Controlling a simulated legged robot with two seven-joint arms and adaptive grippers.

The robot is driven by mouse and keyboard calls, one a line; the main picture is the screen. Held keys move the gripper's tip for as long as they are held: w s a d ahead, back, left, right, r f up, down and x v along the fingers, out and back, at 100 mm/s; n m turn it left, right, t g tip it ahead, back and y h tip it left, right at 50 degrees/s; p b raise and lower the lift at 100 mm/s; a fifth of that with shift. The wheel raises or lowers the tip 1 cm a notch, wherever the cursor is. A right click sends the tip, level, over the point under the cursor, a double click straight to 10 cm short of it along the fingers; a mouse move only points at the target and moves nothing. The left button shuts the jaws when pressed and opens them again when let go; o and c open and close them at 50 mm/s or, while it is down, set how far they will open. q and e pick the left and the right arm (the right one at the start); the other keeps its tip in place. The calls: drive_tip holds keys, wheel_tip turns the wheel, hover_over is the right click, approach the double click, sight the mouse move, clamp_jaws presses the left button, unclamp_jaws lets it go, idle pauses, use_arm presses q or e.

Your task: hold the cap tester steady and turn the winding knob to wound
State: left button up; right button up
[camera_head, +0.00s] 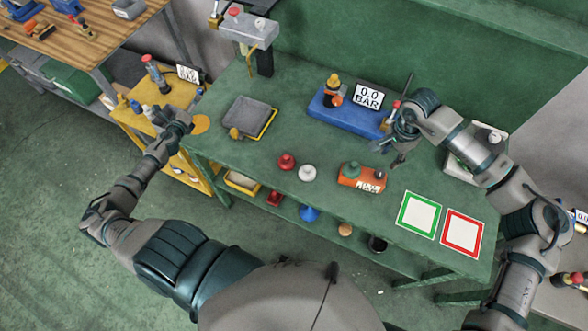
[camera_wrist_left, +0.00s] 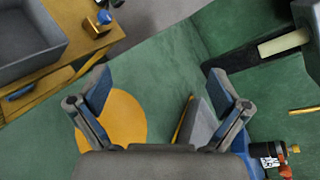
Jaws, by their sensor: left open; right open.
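A blue-based unit (camera_head: 340,113) with a "0.0 BAR" display (camera_head: 369,95), which looks like the cap tester, stands at the back of the green bench. It carries an orange-and-black fitting with a yellow top (camera_head: 333,84) and a red-topped part at its right end. I cannot tell which part is the winding knob, or read its setting. My right gripper (camera_head: 399,150) is open, close to the unit's right end; contact cannot be told. My left gripper (camera_head: 183,122) is open and empty at the bench's left end, also in the left wrist view (camera_wrist_left: 160,82).
A yellow disc (camera_head: 201,124) and grey tray (camera_head: 248,115) lie on the left. Red (camera_head: 286,162) and white (camera_head: 307,173) knobs and an orange box (camera_head: 361,180) stand in front. Green (camera_head: 418,214) and red (camera_head: 462,233) framed squares lie front right. A grey press (camera_head: 249,28) stands back left.

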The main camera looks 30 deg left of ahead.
use_arm(q)
drive_tip(key=w+d+m+h, duration=0.1)
drive_tip(key=d+m+h, duration=0.1)
drive_tip(key=d, duration=0.3)
drive_tip(key=w+d+r+m+t+h, duration=0.1)
drive_tip(key=d+m+h, duration=0.1)
drive_tip(key=d, duration=0.4)
drive_tip(key=w+d+r+m+h, duration=0.1)
drive_tip(key=w+d+m+h, duration=0.1)
drive_tip(key=d, duration=0.3)
drive_tip(key=shift+d+r+m+t+h, duration=0.15)
drive_tip(key=shift+m+t+h, duration=0.2)
drive_tip(key=shift+m, duration=0.25)
drive_tip(key=d+r+m+g+h, duration=0.1)
drive_tip(key=d+m+h, duration=0.35)
drive_tip(key=d, duration=0.65)
drive_tip(key=m+g+h, duration=0.5)
drive_tip(key=m+g, duration=0.1)
drive_tip(key=m, duration=0.7)
approach(344, 171)
drive_tip(key=x, duration=1.1)
drive_tip(key=shift+w+d+f, duration=0.2)
drive_tip(key=shift+d, duration=0.05)
drive_tip(key=shift+w+d+f, duration=0.3)
drive_tip(key=shift+w+d, duration=0.1)
drive_tip(key=shift+w+d+f, duration=0.1)
drive_tip(key=shift+d, duration=0.2)
drive_tip(key=shift+d, duration=0.1)
